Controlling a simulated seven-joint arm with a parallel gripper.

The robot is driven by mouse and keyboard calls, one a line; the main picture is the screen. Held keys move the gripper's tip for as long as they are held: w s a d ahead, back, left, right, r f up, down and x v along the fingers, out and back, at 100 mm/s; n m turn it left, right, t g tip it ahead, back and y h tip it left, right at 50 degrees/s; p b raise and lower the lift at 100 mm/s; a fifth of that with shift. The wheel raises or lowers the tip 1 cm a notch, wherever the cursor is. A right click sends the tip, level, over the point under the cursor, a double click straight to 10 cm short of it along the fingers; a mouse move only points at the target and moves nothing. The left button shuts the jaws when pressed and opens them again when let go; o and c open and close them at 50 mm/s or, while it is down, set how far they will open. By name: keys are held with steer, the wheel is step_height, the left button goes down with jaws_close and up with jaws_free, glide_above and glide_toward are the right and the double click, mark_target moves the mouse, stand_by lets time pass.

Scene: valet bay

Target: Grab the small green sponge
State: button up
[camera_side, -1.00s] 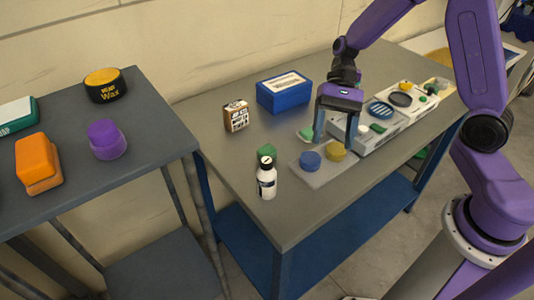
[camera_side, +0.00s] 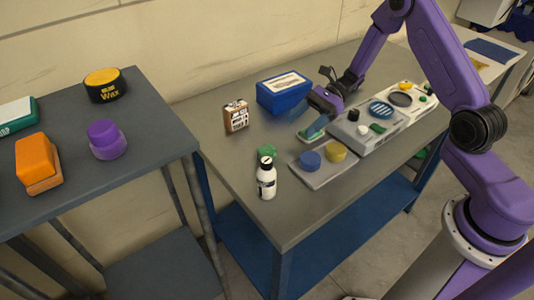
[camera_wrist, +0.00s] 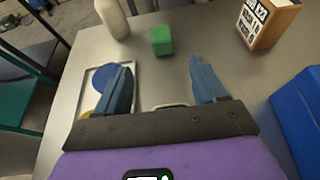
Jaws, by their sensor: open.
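The small green sponge (camera_side: 267,151) is a green block on the grey bench, just behind a white bottle (camera_side: 266,180) that partly hides it. In the wrist view the sponge (camera_wrist: 161,40) stands clear beyond my fingertips, roughly between their lines. My gripper (camera_side: 300,130) is low over the bench, right of the sponge, with its fingers slanting down to the left. In the wrist view its two blue fingers (camera_wrist: 162,64) are spread, with no sponge between them.
The tray with a blue round pad (camera_side: 310,160) is in front. A boxed item (camera_side: 236,116) and a blue box (camera_side: 284,92) stand behind.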

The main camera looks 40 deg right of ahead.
mark_target(271, 147)
steer(key=x, duration=0.7)
steer(key=shift+a+f, duration=0.1)
steer(key=shift+a, duration=0.1)
steer(key=shift+r+x, duration=0.15)
steer(key=shift+x, duration=1.2)
steer(key=shift+r+x, duration=0.15)
steer(key=shift+x, duration=1.15)
steer(key=shift+w+a, duration=0.1)
steer(key=shift+w, duration=0.05)
steer(key=c, duration=1)
